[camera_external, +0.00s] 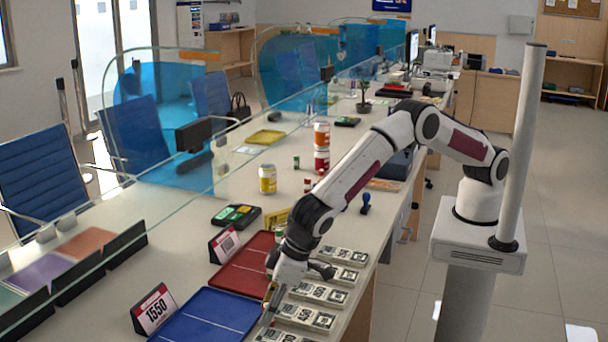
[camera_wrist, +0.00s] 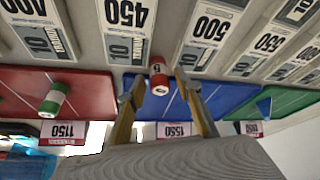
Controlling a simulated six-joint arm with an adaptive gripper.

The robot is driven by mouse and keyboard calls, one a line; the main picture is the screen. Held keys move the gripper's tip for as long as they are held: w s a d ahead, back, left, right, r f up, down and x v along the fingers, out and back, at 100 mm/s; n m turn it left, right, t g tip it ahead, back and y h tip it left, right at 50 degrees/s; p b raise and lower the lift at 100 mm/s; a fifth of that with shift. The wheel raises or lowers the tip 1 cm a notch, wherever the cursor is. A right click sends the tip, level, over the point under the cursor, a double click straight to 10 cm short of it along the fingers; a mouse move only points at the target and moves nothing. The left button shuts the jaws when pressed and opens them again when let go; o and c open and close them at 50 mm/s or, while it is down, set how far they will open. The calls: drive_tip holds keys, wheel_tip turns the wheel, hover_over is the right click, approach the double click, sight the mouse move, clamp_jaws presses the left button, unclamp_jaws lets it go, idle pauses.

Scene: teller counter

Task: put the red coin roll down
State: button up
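The red coin roll (camera_wrist: 158,78) shows in the wrist view between my fingertips, with a visible gap on each side. It appears at the edge of the blue tray (camera_wrist: 218,92), by the bare counter; I cannot tell whether it rests fully on the tray. My gripper (camera_wrist: 160,88) is open around it. In the external view my gripper (camera_external: 269,304) is low at the right edge of the blue tray (camera_external: 205,322), and the roll is not clearly visible there.
A green-and-white coin roll (camera_wrist: 54,98) is on the red tray (camera_wrist: 88,92). Banknote stacks (camera_external: 318,294) line the counter right of the trays. A 1550 sign (camera_external: 155,309) stands beside the blue tray. A glass screen (camera_external: 140,200) runs along the counter.

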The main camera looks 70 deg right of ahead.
drive_tip(key=shift+r, duration=0.1)
drive_tip(key=v, duration=1.2)
idle(0.9)
drive_tip(key=w+d+r+m, duration=0.1)
drive_tip(key=d+r, duration=0.5)
drive_tip(key=d, duration=0.5)
drive_tip(key=w+d+r+m, duration=0.1)
drive_tip(key=d+r, duration=0.5)
drive_tip(key=d, duration=0.5)
drive_tip(key=w+d+r, duration=0.2)
drive_tip(key=d+r, duration=0.4)
drive_tip(key=d, duration=0.6)
drive_tip(key=s+d+r+m+t+h, duration=0.1)
drive_tip(key=s+d, duration=0.4)
drive_tip(key=d, duration=0.3)
drive_tip(key=s+d+r+m, duration=0.1)
drive_tip(key=s+d, duration=0.4)
drive_tip(key=d, duration=0.2)
drive_tip(key=s+d+f, duration=0.3)
drive_tip(key=s+d, duration=0.5)
drive_tip(key=s, duration=0.4)
drive_tip(key=shift+f+m+h, duration=0.25)
drive_tip(key=shift+m+h, duration=0.05)
drive_tip(key=shift+h, duration=0.1)
